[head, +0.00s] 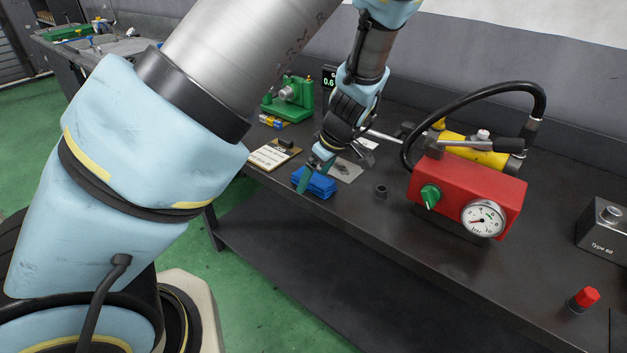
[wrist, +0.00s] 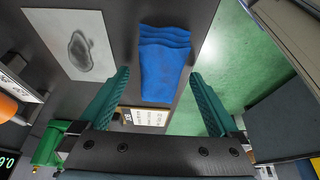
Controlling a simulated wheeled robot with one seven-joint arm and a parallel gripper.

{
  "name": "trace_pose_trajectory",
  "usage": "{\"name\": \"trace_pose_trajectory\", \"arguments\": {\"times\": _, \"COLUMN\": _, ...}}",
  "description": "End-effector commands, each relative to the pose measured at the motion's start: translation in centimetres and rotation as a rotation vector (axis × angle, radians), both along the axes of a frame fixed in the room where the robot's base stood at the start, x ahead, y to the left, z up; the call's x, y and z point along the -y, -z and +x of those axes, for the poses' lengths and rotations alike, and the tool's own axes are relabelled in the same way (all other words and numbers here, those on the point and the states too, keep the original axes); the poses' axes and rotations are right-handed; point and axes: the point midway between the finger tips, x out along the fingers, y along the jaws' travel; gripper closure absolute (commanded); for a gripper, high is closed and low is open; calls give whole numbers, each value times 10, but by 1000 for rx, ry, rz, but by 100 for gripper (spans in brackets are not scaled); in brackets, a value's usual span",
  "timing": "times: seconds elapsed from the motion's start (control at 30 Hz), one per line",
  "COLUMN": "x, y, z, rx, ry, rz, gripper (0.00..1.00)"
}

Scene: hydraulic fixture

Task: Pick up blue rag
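The blue rag (head: 318,184) lies folded on the dark workbench near its front edge, left of the red hydraulic unit. In the wrist view the blue rag (wrist: 164,66) shows ahead of and between the two green fingers. My gripper (head: 312,172) is over the rag in the head view, pointing down. In the wrist view my gripper (wrist: 158,84) has its fingers wide apart with nothing held between them. Part of the rag is hidden behind a finger in the head view. I cannot tell whether a finger touches it.
A clipboard (head: 273,155) lies left of the rag, and a stained sheet (wrist: 72,42) lies beside it. The red unit (head: 468,196) with gauge and black hose stands to the right. A small dark ring (head: 381,191) stands between. A green vise-like device (head: 288,100) is behind.

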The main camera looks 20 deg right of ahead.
Motion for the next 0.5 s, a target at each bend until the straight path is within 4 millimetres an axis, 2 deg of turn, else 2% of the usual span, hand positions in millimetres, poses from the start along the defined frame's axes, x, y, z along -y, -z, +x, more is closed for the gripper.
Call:
{"name": "trace_pose_trajectory", "arguments": {"times": 0.07, "x": 0, "y": 0, "z": 0, "rx": 0, "ry": 0, "rz": 0, "gripper": 10}}
{"name": "trace_pose_trajectory", "arguments": {"times": 0.5, "x": 0, "y": 0, "z": 0, "rx": 0, "ry": 0, "rz": 0, "gripper": 60}}
